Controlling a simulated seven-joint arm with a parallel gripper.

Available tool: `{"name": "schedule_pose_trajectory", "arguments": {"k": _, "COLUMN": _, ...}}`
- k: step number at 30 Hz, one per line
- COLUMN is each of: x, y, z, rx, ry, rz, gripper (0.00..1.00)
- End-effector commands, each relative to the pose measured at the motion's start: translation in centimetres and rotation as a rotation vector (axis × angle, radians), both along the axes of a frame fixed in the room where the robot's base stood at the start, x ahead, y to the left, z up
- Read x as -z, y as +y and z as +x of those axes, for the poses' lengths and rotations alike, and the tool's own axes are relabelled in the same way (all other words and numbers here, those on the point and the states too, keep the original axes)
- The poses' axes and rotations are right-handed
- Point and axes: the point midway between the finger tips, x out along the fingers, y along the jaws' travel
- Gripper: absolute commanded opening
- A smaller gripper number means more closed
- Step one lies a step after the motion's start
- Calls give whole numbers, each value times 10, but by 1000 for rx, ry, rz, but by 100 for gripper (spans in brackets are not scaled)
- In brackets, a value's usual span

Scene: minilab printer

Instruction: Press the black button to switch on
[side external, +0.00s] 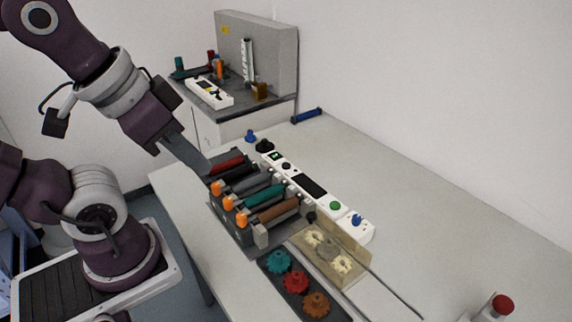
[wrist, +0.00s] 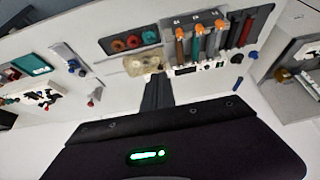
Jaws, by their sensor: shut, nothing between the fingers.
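The printer (side external: 238,232) stands on the table with red, grey, teal and brown rollers and orange knobs. Along it lies a white control panel (side external: 318,200) with a dark display, a green button (side external: 335,205) and a blue knob (side external: 356,219). A small black button (side external: 286,166) sits near the panel's far end. My gripper (side external: 206,172) is shut and empty, above the printer's far left end by the red roller, apart from the black button. In the wrist view, my gripper (wrist: 158,78) points toward the printer (wrist: 205,42) and the panel, whose buttons are too small to tell apart.
A clear box with pale gears (side external: 328,252) and a tray of teal, red and orange gears (side external: 290,285) stand at the near end. Loose blue and black knobs (side external: 264,146) lie beyond the panel. A red-topped button (side external: 502,305) stands at lower right.

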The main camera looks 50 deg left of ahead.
Motion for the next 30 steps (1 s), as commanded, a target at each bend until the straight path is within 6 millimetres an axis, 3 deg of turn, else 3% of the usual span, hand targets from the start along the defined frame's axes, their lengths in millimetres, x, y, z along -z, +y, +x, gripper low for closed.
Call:
{"name": "schedule_pose_trajectory", "arguments": {"k": 2, "x": 0, "y": 3, "z": 5, "rx": -2, "ry": -2, "rz": 12, "gripper": 0}}
{"name": "schedule_pose_trajectory", "arguments": {"k": 5, "x": -2, "y": 15, "z": 27, "rx": -5, "ry": -14, "rz": 69, "gripper": 0}}
{"name": "schedule_pose_trajectory", "arguments": {"k": 14, "x": 9, "y": 93, "z": 151, "rx": 101, "ry": -70, "rz": 360, "gripper": 0}}
{"name": "schedule_pose_trajectory", "arguments": {"k": 21, "x": 59, "y": 153, "z": 241, "rx": 302, "ry": -123, "rz": 491, "gripper": 0}}
{"name": "schedule_pose_trajectory", "arguments": {"k": 25, "x": 96, "y": 176, "z": 273, "rx": 414, "ry": -175, "rz": 504, "gripper": 0}}
{"name": "schedule_pose_trajectory", "arguments": {"k": 30, "x": 130, "y": 189, "z": 294, "rx": 508, "ry": -241, "rz": 491, "gripper": 0}}
